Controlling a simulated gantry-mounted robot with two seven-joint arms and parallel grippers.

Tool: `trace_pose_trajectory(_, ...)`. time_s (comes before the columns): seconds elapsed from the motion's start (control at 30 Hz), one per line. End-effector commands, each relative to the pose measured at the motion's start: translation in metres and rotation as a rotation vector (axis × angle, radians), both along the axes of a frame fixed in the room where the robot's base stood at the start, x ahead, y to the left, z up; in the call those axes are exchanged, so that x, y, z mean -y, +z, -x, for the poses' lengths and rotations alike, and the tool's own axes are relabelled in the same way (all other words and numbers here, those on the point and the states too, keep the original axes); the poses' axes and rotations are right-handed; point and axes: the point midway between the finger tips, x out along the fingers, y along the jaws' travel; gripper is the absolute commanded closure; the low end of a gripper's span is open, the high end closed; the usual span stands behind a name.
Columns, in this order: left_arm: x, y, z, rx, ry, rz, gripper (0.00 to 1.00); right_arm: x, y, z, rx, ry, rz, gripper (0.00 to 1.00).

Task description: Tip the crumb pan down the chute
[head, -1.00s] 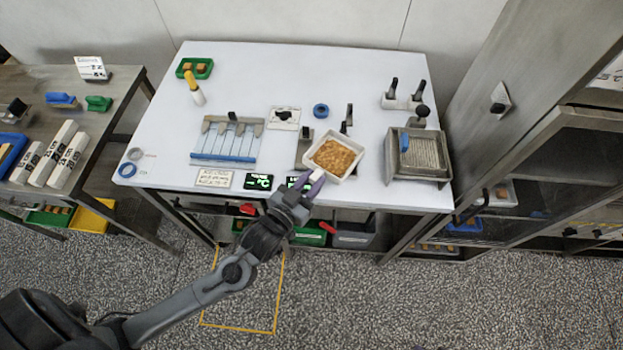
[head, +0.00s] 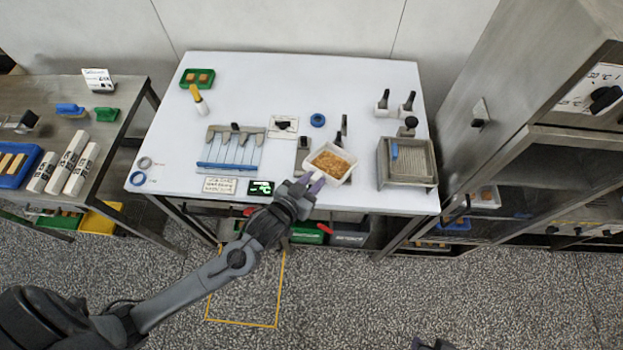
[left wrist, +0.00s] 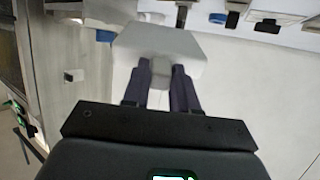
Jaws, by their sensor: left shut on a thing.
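The crumb pan (head: 317,173) is a white square pan full of golden-brown crumbs, over the front middle of the white table. My left gripper (head: 311,184) is shut on the lug at its near side. In the left wrist view the pan's pale outer side (left wrist: 160,45) sits beyond the two dark fingers (left wrist: 160,88), with the lug between them; the crumbs are hidden there. The pan looks roughly level and partly covers a grey plate (head: 302,155). I cannot pick out the chute for certain. A dark tip at the bottom edge, probably my right gripper (head: 433,345), is mostly cut off.
A grey ribbed metal tray (head: 419,180) with a blue-handled tool stands right of the pan. A rack with blue wires (head: 231,148) stands left. Black-handled pieces, a blue ring (head: 318,120) and a green tray (head: 197,77) lie farther back. A steel cabinet (head: 530,130) stands right.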

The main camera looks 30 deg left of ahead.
Motion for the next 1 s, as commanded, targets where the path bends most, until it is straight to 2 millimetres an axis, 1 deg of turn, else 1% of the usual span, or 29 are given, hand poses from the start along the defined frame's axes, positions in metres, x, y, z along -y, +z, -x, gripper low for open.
trace_pose_trajectory(0.03, 0.0, 0.007, -0.001, -0.011, 0.001, -0.001, 1.0, 0.0, 0.008, 0.0, -0.001, 0.001, 0.001, 0.57)
trace_pose_trajectory(1.0, 0.001, 0.041, -0.013, -0.293, 0.001, -0.02, 1.0, 0.0, 0.085, 0.0, -0.001, 0.0, 0.0, 0.57)
